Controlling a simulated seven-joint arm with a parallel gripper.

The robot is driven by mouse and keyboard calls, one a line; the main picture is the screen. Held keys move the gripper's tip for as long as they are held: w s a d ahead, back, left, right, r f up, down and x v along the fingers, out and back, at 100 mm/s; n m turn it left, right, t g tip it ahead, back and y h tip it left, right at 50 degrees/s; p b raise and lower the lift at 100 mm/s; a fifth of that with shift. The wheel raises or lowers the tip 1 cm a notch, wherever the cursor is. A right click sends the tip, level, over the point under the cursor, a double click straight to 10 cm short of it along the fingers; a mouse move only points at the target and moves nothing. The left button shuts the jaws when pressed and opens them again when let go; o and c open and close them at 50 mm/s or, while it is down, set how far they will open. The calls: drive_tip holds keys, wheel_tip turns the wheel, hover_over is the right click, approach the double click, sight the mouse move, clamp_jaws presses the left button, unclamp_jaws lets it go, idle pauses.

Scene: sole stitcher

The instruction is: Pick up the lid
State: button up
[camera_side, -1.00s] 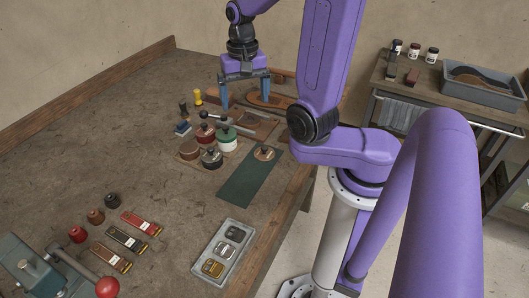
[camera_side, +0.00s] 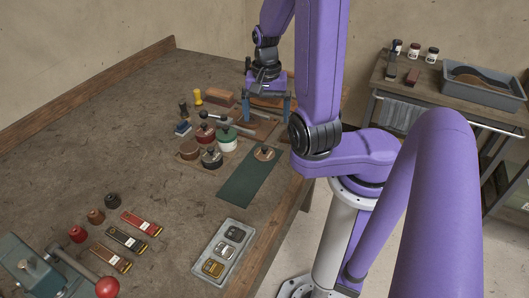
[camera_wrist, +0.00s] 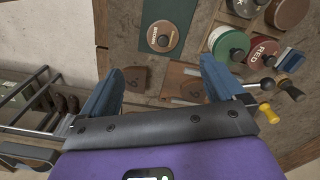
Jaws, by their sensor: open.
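The lid (camera_side: 264,153) is a round tan disc with a dark knob, lying on a dark green mat (camera_side: 240,186). In the wrist view the lid (camera_wrist: 163,36), its label seeming to read BROWN, lies on the mat beyond the fingertips. My gripper (camera_side: 267,110) is open and empty, its blue fingers pointing down above the back part of the bench, behind the lid. In the wrist view my gripper (camera_wrist: 163,70) has its fingers wide apart, with the lid apart from both.
Left of the mat stand a brown pot (camera_side: 188,150) and pots with red (camera_side: 205,133), green (camera_side: 227,136) and black (camera_side: 212,158) lids. A grey tray (camera_side: 216,272) of buckles lies at the bench's front right. Bare bench top lies left of the pots.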

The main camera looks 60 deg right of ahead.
hover_over(265, 147)
drive_tip(key=f, duration=0.7)
drive_tip(key=shift+s, duration=0.2)
drive_tip(key=shift+w+f, duration=0.15)
drive_tip(key=shift+f, duration=1.15)
drive_tip(key=shift+w+f, duration=0.1)
drive_tip(key=shift+f, duration=1.15)
drive_tip(key=c, duration=1.1)
